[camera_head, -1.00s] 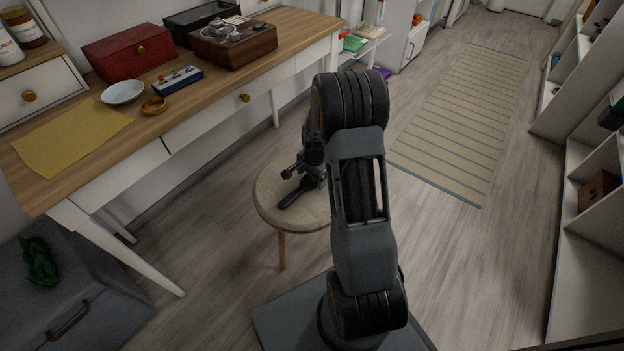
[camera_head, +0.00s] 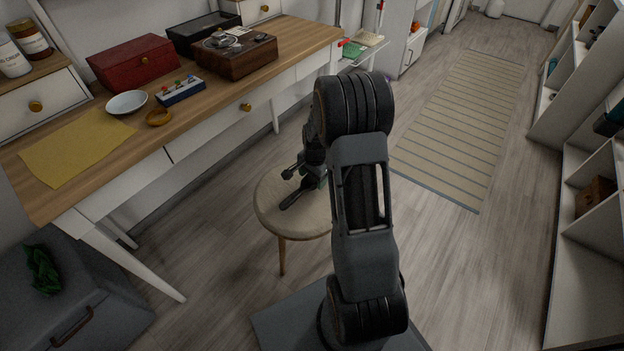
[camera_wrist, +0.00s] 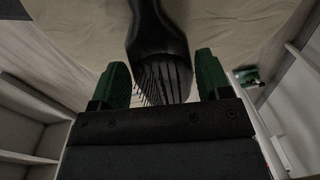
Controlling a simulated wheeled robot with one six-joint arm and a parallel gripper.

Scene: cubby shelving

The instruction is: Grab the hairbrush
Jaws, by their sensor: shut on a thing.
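The black hairbrush (camera_wrist: 158,32) lies over the pale round stool seat (camera_head: 268,207), its bristled head between my gripper's green fingers (camera_wrist: 162,76) in the wrist view. The fingers are shut on the bristled head, and the handle runs away beyond the fingertips. In the head view, the dark handle of the brush (camera_head: 291,201) points down and left over the seat, beside my gripper (camera_head: 312,182). My arm hides part of the stool and the brush head there. I cannot tell whether the brush touches the seat.
A wooden desk (camera_head: 70,194) at left holds a red box (camera_head: 134,62), a white bowl (camera_head: 127,102) and a wooden box (camera_head: 235,56). A grey chest (camera_head: 110,315) stands at lower left. White cubby shelving (camera_head: 580,260) lines the right. Floor around a striped rug (camera_head: 455,125) is clear.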

